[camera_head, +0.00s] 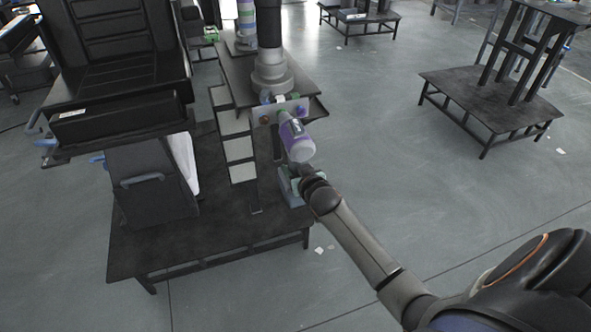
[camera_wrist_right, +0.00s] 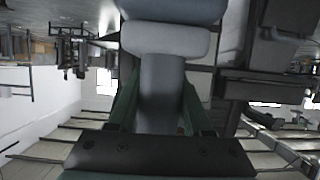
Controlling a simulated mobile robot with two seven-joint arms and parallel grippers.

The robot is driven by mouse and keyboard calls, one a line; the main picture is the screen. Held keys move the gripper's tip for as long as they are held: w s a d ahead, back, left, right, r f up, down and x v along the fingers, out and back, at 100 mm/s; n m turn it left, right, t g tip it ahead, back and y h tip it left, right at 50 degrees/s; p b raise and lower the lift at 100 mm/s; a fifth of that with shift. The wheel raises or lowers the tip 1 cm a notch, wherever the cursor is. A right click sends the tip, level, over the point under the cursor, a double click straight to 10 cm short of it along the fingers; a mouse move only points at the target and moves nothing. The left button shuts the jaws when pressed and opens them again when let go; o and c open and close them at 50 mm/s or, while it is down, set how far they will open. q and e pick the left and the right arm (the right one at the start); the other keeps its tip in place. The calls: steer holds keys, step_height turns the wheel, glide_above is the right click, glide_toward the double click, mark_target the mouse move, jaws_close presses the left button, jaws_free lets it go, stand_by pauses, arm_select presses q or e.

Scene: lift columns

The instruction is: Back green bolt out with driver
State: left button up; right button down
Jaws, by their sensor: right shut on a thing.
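The driver (camera_head: 297,140), with a purple and pale grey body, is tilted with its front end up against a pale plate (camera_head: 272,112) on the column stand. A green spot that looks like the green bolt (camera_head: 283,115) shows at the driver's front end; the exact contact is too small to tell. A reddish-brown bolt (camera_head: 264,120) sits to its left on the plate. My right gripper (camera_head: 290,185) is shut on the driver's handle, below the body. In the right wrist view the grey driver handle (camera_wrist_right: 162,95) stands between the green fingers. My left gripper is out of view.
A dark column (camera_head: 269,30) rises behind the plate from a small table (camera_head: 300,85). A black cabinet (camera_head: 120,80) stands close on the left, above a low dark platform (camera_head: 210,235). Open floor lies to the right, before another dark platform (camera_head: 490,100).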

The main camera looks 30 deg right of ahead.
steer(key=shift+r, duration=0.3)
steer(key=shift+p, duration=0.3)
stand_by(0.7)
steer(key=shift+w+d, duration=0.15)
steer(key=shift+w, duration=0.5)
stand_by(0.7)
steer(key=shift+s+r+p, duration=0.15)
steer(key=shift+r+p, duration=0.2)
steer(key=shift+p, duration=0.1)
stand_by(1.3)
steer(key=shift+s+p, duration=0.15)
steer(key=shift+p, duration=0.25)
stand_by(0.5)
stand_by(0.4)
steer(key=shift+s+a+f+p, duration=0.1)
steer(key=shift+s+a+p, duration=0.15)
steer(key=shift+s+p, duration=0.45)
steer(key=shift+s+a+f+p, duration=0.2)
steer(key=shift+s+p, duration=0.15)
steer(key=shift+s, duration=0.7)
steer(key=shift+s+a+f+p, duration=0.1)
steer(key=shift+s+a+p, duration=0.15)
steer(key=shift+s+p, duration=0.45)
